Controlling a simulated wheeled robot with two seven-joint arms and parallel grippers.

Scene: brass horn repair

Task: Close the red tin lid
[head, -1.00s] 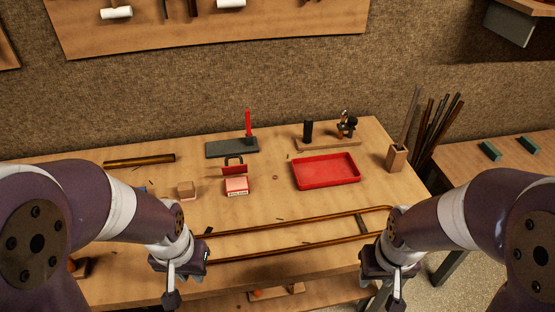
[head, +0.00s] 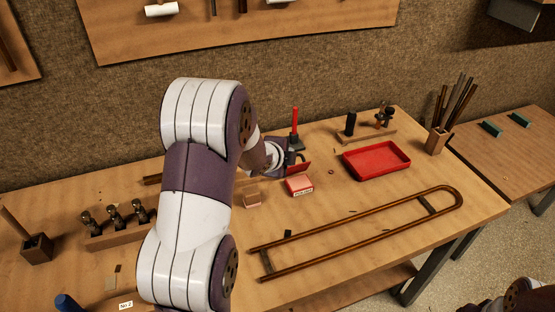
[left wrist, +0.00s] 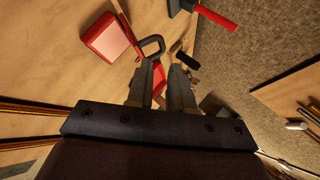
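The red tin (head: 299,186) stands on the bench with its lid (head: 303,167) raised at the back. In the left wrist view the tin (left wrist: 103,40) is at upper left, and the lid's dark loop handle (left wrist: 152,46) is just beyond my fingertips. My left gripper (head: 294,157) is at the raised lid, on its far side, and partly hidden by my arm. In the left wrist view my left gripper (left wrist: 163,66) is open, with a gap between its fingers and red lid showing near them. My right gripper is out of view.
A red tray (head: 376,160) lies to the right. A dark block with a red upright (head: 295,125) stands close behind the lid. A long brass slide (head: 360,228) lies in front.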

